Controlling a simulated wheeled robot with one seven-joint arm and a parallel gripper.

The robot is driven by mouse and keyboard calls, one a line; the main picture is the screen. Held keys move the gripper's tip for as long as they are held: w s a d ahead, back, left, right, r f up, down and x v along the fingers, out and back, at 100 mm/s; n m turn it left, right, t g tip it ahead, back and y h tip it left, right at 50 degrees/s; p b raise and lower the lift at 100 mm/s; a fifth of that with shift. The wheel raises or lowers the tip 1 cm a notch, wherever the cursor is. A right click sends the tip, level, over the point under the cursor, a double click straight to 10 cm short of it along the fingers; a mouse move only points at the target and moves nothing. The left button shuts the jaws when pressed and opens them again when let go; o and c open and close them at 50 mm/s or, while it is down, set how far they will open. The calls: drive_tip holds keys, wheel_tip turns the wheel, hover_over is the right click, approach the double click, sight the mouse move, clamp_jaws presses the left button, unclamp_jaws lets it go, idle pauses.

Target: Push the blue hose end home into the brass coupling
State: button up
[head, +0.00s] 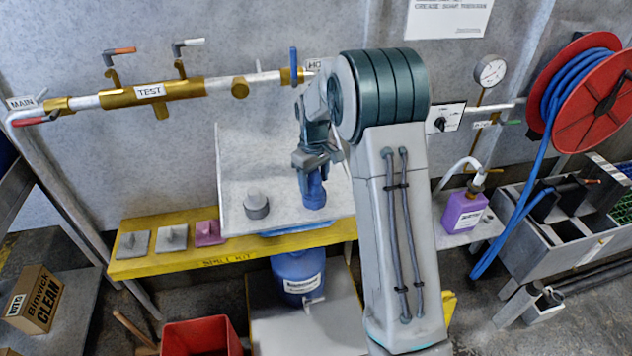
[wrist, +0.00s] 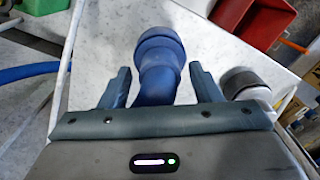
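My gripper (head: 318,160) points down over the pale tray. In the wrist view its two fingers (wrist: 160,88) stand apart, with a bent blue fitting (wrist: 158,62) between them and narrow gaps on both sides. The blue fitting also shows below my gripper in the head view (head: 314,193); I cannot tell whether it is the hose end or whether it rests on the tray. A blue hose (head: 541,175) hangs from the red reel at right. Brass fittings sit on the wall pipe, one (head: 291,76) beside a blue lever; I cannot tell which is the coupling.
The pale tray (head: 236,175) holds a grey cylinder (head: 257,205), close right of the fingers in the wrist view (wrist: 246,88). A yellow bench (head: 150,265), blue jug (head: 298,275), red bin (head: 201,338) and purple bottle (head: 463,212) stand around. The red reel (head: 598,110) is at right.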

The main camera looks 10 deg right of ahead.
drive_tip(key=c, duration=0.7)
drive_tip(key=shift+c, duration=0.3)
drive_tip(key=shift+r, duration=0.15)
drive_tip(key=shift+r+p, duration=1)
drive_tip(key=shift+r, duration=0.45)
drive_tip(key=shift+c, duration=0.9)
drive_tip(key=shift+r+p, duration=0.65)
drive_tip(key=shift+r, duration=0.35)
